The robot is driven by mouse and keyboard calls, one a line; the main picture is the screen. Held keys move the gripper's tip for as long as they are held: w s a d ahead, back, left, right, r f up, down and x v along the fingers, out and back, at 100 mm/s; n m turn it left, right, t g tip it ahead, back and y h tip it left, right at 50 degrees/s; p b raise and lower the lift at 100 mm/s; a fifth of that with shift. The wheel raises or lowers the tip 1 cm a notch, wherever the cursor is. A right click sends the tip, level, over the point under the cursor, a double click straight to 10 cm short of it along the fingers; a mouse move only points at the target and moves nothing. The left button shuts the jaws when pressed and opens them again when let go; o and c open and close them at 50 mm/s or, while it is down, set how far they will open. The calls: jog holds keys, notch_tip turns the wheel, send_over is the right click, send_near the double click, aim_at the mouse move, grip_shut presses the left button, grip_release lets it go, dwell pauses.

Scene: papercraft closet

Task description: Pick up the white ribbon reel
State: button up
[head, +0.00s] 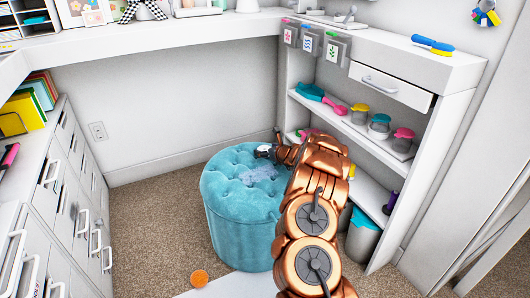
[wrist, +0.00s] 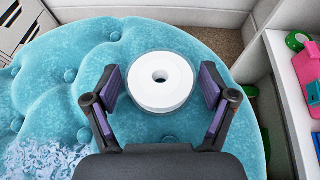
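The white ribbon reel (wrist: 143,88) lies flat on the teal tufted ottoman (wrist: 60,75) in the wrist view, with its centre hole facing up. My gripper (wrist: 165,88) is open, with its two purple-padded fingers on either side of the reel. A small gap shows between the reel and each finger. In the head view my gripper (head: 264,151) is low over the top of the ottoman (head: 240,230). I cannot make out the reel in the head view.
A shelf unit (head: 365,143) with jars stands right of the ottoman, its drawer (head: 392,86) partly open. White drawers (head: 70,190) stand at the left. Carpet left of the ottoman is clear.

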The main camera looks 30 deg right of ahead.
jog(key=c, duration=0.7)
